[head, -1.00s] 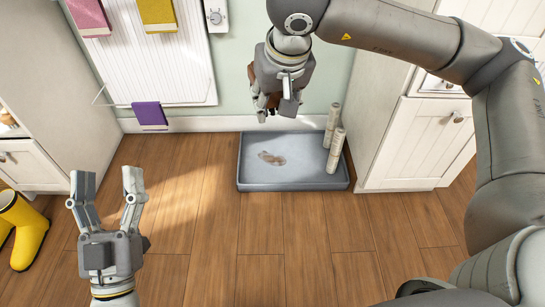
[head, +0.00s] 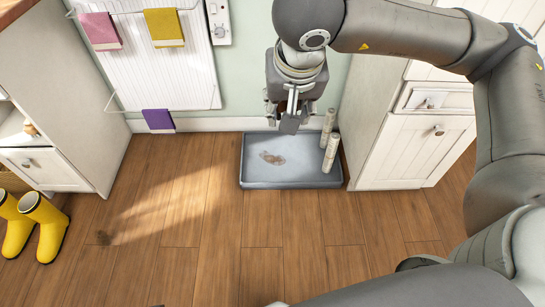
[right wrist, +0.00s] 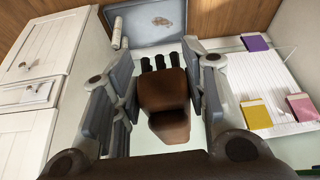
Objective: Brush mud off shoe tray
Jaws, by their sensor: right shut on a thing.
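The blue-grey shoe tray (head: 290,184) lies on the floor against the wall. A brown mud smear (head: 273,158) is on its left part. Two pale upright cylinders (head: 331,152) stand at its right end. My right gripper (head: 288,116) points down above the tray's back edge in the head view. In the right wrist view its fingers (right wrist: 160,62) are closed on a brown brush (right wrist: 162,92) with black bristle tufts. The bristles appear clear of the tray. In the head view the fingers largely hide the brush. My left gripper is not in view.
A white cabinet (head: 408,150) stands right of the tray. A radiator (head: 150,65) with pink, yellow and purple cloths is on the wall at left. Floor before the tray is clear.

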